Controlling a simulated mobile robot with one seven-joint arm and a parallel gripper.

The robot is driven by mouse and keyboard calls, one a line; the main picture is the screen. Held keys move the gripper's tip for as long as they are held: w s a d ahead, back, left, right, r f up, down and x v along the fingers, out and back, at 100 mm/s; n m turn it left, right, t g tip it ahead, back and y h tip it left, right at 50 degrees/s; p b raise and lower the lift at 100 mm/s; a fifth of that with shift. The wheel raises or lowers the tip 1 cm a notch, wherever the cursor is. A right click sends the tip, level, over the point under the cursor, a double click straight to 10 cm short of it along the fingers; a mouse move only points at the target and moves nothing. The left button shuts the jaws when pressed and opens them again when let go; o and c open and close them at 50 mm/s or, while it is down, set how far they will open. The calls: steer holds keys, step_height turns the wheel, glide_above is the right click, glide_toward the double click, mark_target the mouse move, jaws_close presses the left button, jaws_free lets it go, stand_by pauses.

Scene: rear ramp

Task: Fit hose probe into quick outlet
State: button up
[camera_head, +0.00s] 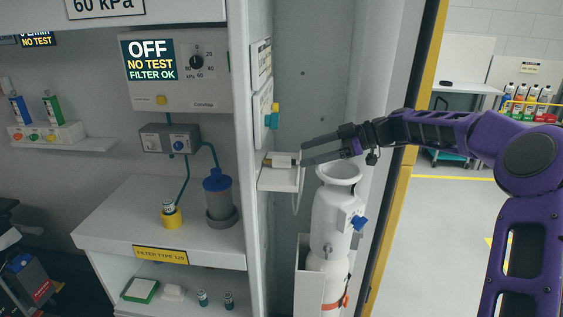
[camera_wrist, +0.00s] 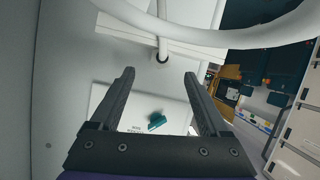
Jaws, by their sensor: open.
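My gripper (camera_head: 308,152) reaches in from the right, its fingertips close to a white hose probe (camera_head: 284,160) with a brass-coloured tip. The probe lies on a small white shelf (camera_head: 280,183); I cannot tell whether the fingers touch it. In the wrist view my gripper (camera_wrist: 159,73) is open, with nothing held between its two dark fingers. A white rod with a dark ring (camera_wrist: 163,40), perhaps the probe or its hose, shows beyond the fingertips. A wall box (camera_head: 263,132) with a teal knob (camera_head: 274,117) sits above the shelf; the outlet's socket is not clear.
A white canister (camera_head: 334,215) with a wide rim and blue valve stands just below my gripper. The cabinet's yellow edge (camera_head: 385,255) is to the right. A counter (camera_head: 115,225) with a grey, blue-topped jar (camera_head: 220,198) is to the left, behind a white post.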

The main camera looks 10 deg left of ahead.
mark_target(287, 156)
steer(key=shift+p+x, duration=0.3)
steer(key=shift+x, duration=3.05)
steer(key=shift+s, duration=0.1)
jaws_close()
